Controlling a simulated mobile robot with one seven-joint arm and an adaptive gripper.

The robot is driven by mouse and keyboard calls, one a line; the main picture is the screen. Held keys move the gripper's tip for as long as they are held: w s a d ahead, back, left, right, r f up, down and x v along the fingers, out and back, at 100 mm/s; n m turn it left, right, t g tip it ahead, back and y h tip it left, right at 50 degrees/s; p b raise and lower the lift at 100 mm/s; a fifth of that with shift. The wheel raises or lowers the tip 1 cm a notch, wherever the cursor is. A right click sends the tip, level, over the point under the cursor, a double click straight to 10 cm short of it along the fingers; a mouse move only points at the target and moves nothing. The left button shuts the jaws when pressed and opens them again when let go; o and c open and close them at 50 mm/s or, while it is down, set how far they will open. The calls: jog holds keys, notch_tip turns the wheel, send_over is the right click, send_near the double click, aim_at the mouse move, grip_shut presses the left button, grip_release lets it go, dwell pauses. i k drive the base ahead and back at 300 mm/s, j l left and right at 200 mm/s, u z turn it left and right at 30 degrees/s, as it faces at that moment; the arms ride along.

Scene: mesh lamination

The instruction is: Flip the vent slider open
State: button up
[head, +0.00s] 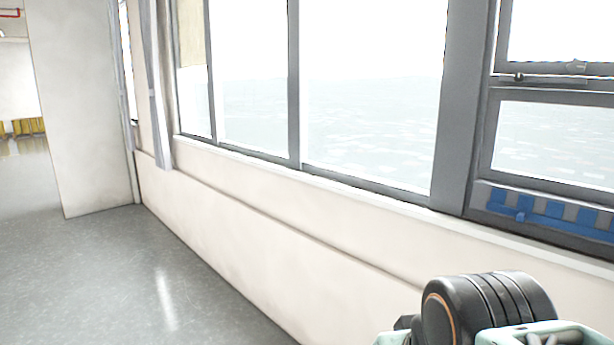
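A blue vent slider (553,211) runs along the bottom rail of the right window's frame, at the right edge of the head view. It shows blue and grey blocks in alternation along its length. A small blue knob (521,215) sticks out near its left end. The slider's right end is cut off by the picture edge. My arm shows at the bottom right, below the slider and apart from it in the picture. My gripper's fingers do not show.
A white sill (400,209) runs below the windows, above a cream wall (260,225). A window latch (518,77) sits above the lower right pane. A pale pillar (80,110) stands at the left. The grey floor (120,270) is clear.

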aim_at(585, 225)
jog(key=z, duration=0.45)
jog(key=k+z, duration=0.1)
jog(key=z, duration=1.2)
jog(key=l+z, duration=0.1)
jog(key=z, duration=0.35)
jog(key=k+l+z, duration=0.1)
jog(key=z, duration=0.35)
jog(key=u, duration=1.25)
jog(key=i+j+u, duration=0.25)
jog(key=i, duration=0.15)
jog(key=i+l+u, duration=0.1)
jog(key=l, duration=0.2)
jog(key=i+j, duration=0.05)
